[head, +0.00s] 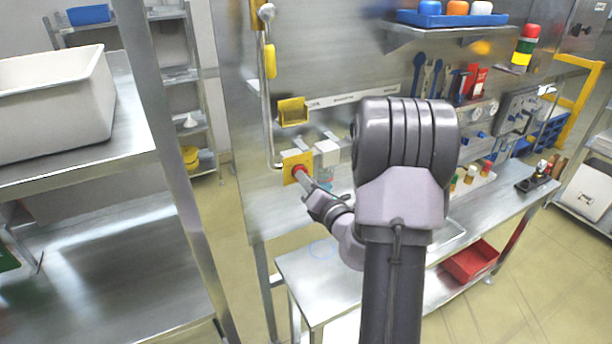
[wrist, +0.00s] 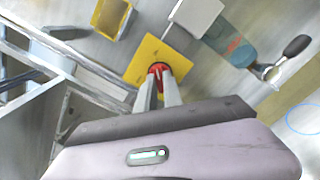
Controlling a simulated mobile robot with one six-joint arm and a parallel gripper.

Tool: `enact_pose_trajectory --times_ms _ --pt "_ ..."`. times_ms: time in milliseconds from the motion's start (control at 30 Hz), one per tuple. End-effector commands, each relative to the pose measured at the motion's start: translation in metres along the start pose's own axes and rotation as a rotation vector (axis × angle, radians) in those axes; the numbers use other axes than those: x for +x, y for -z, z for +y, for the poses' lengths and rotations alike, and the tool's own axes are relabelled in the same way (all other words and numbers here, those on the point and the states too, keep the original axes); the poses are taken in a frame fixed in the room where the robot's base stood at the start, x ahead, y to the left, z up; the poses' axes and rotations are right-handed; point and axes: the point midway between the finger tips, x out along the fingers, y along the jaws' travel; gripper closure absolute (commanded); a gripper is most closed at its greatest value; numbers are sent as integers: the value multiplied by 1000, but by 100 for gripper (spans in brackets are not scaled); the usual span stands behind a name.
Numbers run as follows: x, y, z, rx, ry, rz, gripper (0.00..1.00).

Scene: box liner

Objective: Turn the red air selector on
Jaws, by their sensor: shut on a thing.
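The red air selector (head: 299,169) is a small red knob on a yellow square plate (head: 290,158) fixed to the upright metal panel. In the wrist view the red selector (wrist: 158,68) sits on the yellow plate (wrist: 150,54), with red showing around and between my fingertips. My gripper (head: 303,177) reaches it from the front right and is shut on the knob; the fingers also show in the wrist view (wrist: 159,76). The fingers hide part of the knob, so I cannot tell which way it is turned.
A yellow box (head: 293,112) hangs above the plate, and a white box (head: 327,153) is just right of it. A pipe with a yellow lever (head: 270,61) runs down the panel at left. A metal bench (head: 305,268) stands below. A shelf holds a white bin (head: 55,108) at left.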

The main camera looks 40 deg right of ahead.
Motion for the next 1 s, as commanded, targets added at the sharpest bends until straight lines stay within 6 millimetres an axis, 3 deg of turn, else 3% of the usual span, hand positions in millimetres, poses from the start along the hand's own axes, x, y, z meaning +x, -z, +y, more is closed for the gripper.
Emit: enact_pose_trajectory --times_ms 600,633,733,1000 --pt "0 0 0 39 -1 -1 100" --pt "0 0 0 39 -1 -1 87" --pt "0 0 0 39 -1 -1 68" --pt "0 0 0 38 0 0 67"
